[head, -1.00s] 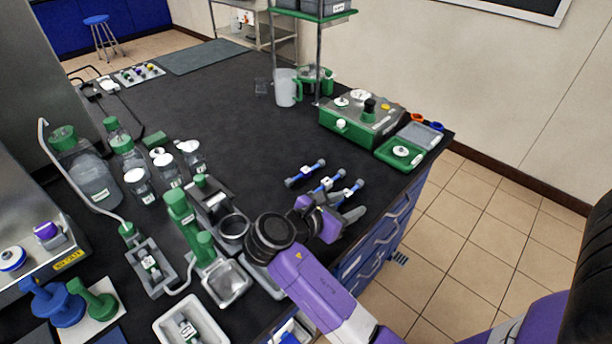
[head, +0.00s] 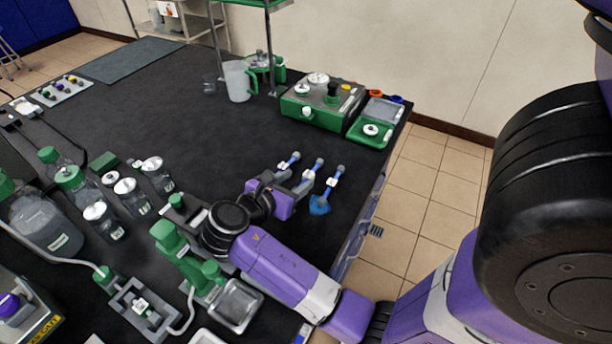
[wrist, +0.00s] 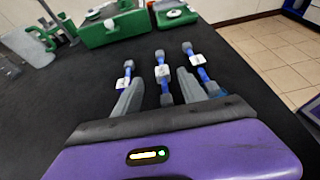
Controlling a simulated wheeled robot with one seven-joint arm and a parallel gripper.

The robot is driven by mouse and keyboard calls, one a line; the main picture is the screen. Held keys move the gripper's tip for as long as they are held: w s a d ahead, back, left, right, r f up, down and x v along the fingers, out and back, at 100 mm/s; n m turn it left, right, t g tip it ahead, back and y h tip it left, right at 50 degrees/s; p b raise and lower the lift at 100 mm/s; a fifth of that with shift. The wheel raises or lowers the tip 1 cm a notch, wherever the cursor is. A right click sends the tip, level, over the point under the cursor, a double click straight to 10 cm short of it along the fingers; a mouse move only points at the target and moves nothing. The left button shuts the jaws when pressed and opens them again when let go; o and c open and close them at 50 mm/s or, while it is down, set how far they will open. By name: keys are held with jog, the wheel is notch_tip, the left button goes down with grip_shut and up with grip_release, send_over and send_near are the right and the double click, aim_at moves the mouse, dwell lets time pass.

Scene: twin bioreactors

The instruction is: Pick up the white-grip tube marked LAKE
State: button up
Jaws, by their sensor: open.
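Three slim blue tubes with white grips and grey ends lie side by side on the dark bench. In the head view they are the left tube (head: 288,161), the middle tube (head: 309,173) and the right tube (head: 332,182). The wrist view also shows the left tube (wrist: 124,76), middle tube (wrist: 162,71) and right tube (wrist: 198,60). Marks on the white grips are too small to read, so I cannot tell which is LAKE. My gripper (head: 295,182) is open and empty; in the wrist view its fingers (wrist: 160,82) stand either side of the middle tube's line.
A green-and-grey device (head: 318,103) and a green tray (head: 370,130) stand beyond the tubes. A clear jug (head: 238,82) is at the back. Several capped bottles and green equipment (head: 170,238) crowd the left. The bench's right edge is close to the tubes.

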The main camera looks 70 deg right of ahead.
aim_at(309, 173)
jog(key=shift+x, duration=2.75)
jog(key=shift+s+r, duration=0.1)
jog(key=shift+s, duration=0.05)
grip_shut()
